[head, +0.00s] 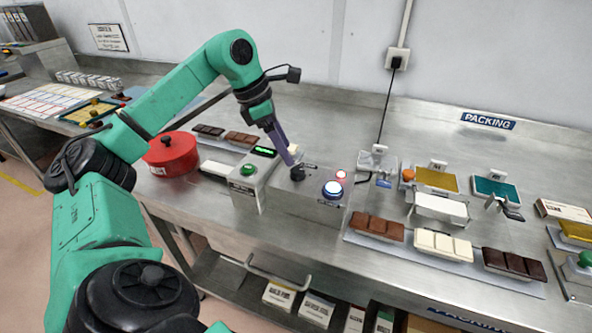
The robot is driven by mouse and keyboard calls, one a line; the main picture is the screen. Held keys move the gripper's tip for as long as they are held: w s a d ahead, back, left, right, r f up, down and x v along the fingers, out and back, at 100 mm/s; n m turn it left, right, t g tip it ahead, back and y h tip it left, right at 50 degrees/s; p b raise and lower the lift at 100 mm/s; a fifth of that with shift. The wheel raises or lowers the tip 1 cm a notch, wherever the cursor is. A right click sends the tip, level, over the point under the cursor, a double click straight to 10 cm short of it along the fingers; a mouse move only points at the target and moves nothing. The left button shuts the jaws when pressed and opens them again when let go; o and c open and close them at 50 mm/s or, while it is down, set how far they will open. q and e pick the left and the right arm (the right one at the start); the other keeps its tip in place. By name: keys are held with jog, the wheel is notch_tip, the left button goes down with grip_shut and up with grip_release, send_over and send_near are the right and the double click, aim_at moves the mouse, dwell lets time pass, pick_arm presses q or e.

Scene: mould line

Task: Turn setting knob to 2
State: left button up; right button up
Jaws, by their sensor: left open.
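The black setting knob (297,174) sits on top of a grey metal control box (318,208) at mid-bench. My left gripper (291,161) comes down from the upper left with its fingertips at or just above the knob. Its jaws are open, but I cannot tell whether they touch the knob or straddle it. The knob's pointer and number marks are too small and partly hidden, so its setting cannot be read. My right gripper is not in view.
A blue-lit button (334,189) and a red light (340,174) are right of the knob. A box with a green button (248,169) adjoins on the left. A red pot (171,153) stands farther left. Chocolate bars (376,227) lie on a tray at right.

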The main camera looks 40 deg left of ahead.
aim_at(297, 169)
pick_arm(q)
jog(key=x, duration=0.6)
jog(key=shift+w+d+f, duration=0.1)
jog(key=shift+d+f, duration=0.05)
grip_shut()
